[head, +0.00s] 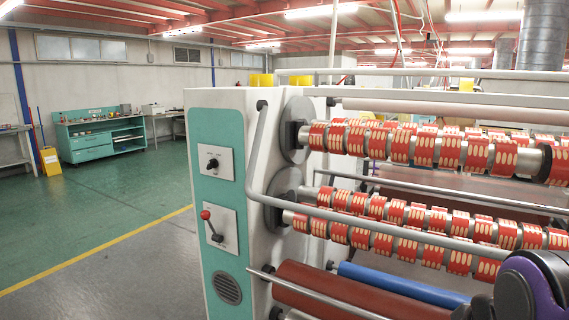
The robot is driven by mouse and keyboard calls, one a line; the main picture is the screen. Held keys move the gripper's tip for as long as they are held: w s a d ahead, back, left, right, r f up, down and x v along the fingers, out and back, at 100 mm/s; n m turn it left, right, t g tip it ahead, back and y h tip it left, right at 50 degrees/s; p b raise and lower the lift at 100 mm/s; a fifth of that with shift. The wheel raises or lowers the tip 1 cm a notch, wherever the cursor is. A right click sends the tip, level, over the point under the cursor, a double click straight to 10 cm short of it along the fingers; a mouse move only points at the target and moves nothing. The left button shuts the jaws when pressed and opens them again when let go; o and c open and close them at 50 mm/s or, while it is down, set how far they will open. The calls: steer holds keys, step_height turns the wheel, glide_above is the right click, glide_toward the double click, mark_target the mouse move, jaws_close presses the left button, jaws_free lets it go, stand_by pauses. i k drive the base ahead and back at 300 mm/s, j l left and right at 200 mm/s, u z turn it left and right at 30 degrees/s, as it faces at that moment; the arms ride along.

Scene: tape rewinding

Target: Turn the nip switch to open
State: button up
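Two controls sit on the teal front panel of the white rewinding machine. The upper one is a small black rotary knob (212,163) on a white plate. The lower one is a lever with a red ball end (205,214) on another white plate, its ball at the upper left of its pivot. Labels are too small to read, so I cannot tell from lettering which is the nip switch or what position is marked. My gripper is not in view. Part of my arm, dark with purple, shows at the bottom right, apart from both controls.
Shafts with several red-and-cream tape rolls (400,148) fill the right side. A bent grey rail (256,150) runs beside the panel and across the rolls. Red (330,290) and blue (400,285) rollers lie below. Open floor (110,250) lies left of the machine.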

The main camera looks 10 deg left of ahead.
mark_target(212, 162)
steer(key=u, duration=1.05)
steer(key=i+u, duration=0.15)
